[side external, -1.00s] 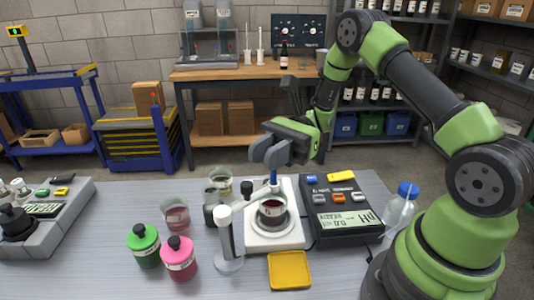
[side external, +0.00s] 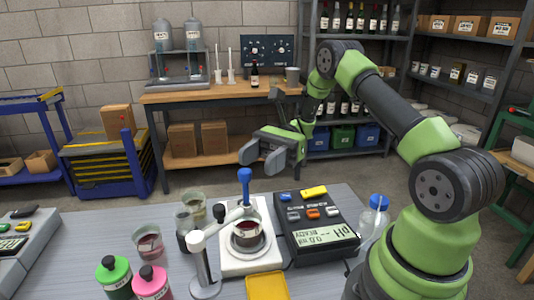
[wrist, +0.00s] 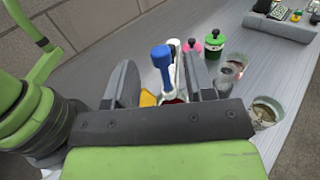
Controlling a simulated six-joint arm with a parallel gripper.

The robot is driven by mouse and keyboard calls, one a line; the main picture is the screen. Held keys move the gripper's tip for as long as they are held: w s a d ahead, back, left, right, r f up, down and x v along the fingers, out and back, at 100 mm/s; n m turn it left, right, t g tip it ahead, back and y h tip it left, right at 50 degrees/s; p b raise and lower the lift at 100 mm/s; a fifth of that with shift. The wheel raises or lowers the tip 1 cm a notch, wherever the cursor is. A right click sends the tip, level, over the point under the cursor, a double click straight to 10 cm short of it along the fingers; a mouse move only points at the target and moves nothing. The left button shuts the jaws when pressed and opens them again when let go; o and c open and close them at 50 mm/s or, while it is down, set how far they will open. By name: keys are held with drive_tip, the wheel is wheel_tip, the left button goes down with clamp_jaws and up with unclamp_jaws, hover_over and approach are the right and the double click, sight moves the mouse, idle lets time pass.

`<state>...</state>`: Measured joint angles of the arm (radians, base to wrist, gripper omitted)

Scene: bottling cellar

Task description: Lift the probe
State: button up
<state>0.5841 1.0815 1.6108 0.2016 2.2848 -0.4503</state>
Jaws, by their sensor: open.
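The probe (side external: 244,188) has a blue top and stands upright in the beaker (side external: 248,236) of dark red liquid. The beaker sits on a white stirrer plate (side external: 252,265). A white stand (side external: 203,262) with a side arm is beside the beaker. My gripper (side external: 258,154) is open and empty, above and behind the probe in the side view. In the wrist view, the blue top of the probe (wrist: 162,58) shows between and beyond the fingers of my gripper (wrist: 160,82). The probe's lower end is hidden in the liquid.
A pH meter (side external: 318,228) stands right of the stirrer, with a blue-capped bottle (side external: 373,218) beyond it. Glass beakers (side external: 148,244) and green (side external: 114,276) and pink (side external: 152,282) bottles stand left. A yellow tray (side external: 267,287) lies in front.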

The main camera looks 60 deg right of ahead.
drive_tip(key=d, duration=0.3)
drive_tip(key=shift+d, duration=0.3)
drive_tip(key=m+h, duration=1.8)
drive_tip(key=m, duration=1.8)
approach(245, 171)
wheel_tip(245, 171, down, 9)
drive_tip(key=shift+f, duration=0.2)
